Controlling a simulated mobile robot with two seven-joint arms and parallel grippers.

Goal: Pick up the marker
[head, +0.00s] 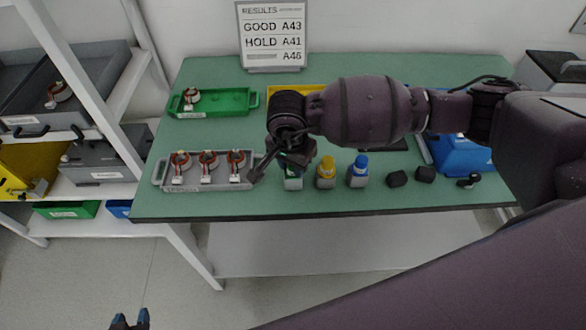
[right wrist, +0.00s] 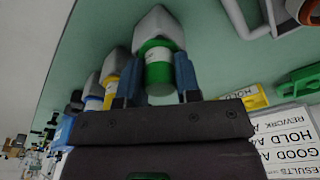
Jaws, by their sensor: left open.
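Three markers with grey bodies stand in a row near the table's front edge: one green (head: 292,183), one yellow (head: 326,172) and one blue (head: 358,170). My right gripper (head: 276,170) is down at the green marker, and my wrist hides part of it. In the right wrist view the green marker (right wrist: 158,62) is between the two blue fingers of my right gripper (right wrist: 158,82). I cannot tell whether both fingers press on it. My left gripper (head: 131,319) is open and empty at the bottom left, away from the table.
A grey tray (head: 212,187) with three wound stators lies left of the markers. A green tray (head: 237,101) with one stator is behind it. A yellow tray (head: 283,88), a blue bin (head: 465,158) and a results sign (head: 272,35) also stand on the table. Small black parts (head: 397,179) lie right.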

